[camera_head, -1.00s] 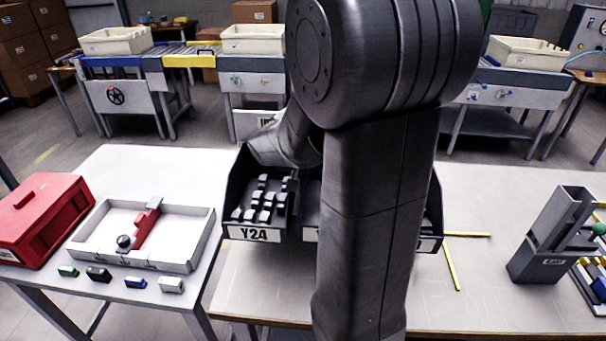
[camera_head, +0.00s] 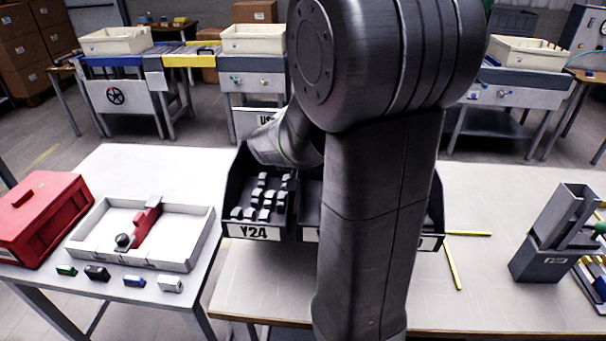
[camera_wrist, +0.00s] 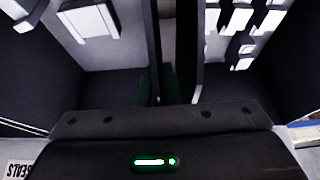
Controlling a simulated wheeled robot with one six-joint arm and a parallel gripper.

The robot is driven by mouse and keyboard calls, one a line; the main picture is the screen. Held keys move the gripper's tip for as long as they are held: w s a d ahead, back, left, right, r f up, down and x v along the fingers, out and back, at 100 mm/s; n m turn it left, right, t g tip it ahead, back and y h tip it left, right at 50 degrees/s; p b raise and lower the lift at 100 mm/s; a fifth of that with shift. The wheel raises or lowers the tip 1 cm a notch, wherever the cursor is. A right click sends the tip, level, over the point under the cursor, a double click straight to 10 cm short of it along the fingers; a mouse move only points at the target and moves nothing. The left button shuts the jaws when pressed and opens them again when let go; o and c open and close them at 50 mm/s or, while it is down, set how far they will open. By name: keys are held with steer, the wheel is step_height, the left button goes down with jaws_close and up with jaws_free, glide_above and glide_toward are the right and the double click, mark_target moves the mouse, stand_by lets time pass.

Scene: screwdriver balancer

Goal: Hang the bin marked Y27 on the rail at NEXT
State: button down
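A dark bin with a white Y24 label (camera_head: 254,232) stands on the middle table and holds several small blocks. More dark bin parts show to its right, with a partly covered label (camera_head: 310,235) and a right end label (camera_head: 430,243). My arm hides most of that area, and I can read Y27 nowhere. The NEXT mark and the rail are not identifiable. In the wrist view my gripper (camera_wrist: 160,90) is above dark bin walls (camera_wrist: 195,60), between a bin with several blocks and one with a few pale pieces (camera_wrist: 90,22).
A white tray (camera_head: 85,252) with a red part and a red case (camera_head: 38,215) are on the left table. Two yellow strips (camera_head: 453,265) mark the table right of the bins. A grey holder (camera_head: 545,265) stands at the far right. The table between them is clear.

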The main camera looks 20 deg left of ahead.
steer(key=c, duration=1.6)
jaws_free()
steer(key=shift+o, duration=0.2)
steer(key=shift+r, duration=0.1)
steer(key=v, duration=1.3)
steer(key=shift+s+r+b, duration=0.15)
steer(key=shift+r+b, duration=0.15)
steer(key=shift+d, duration=0.1)
steer(key=shift+r, duration=0.1)
steer(key=p+v, duration=0.1)
steer(key=v, duration=0.1)
steer(key=p+v, duration=0.2)
steer(key=v, duration=0.1)
steer(key=shift+s+d+r, duration=0.15)
steer(key=shift+s, duration=0.25)
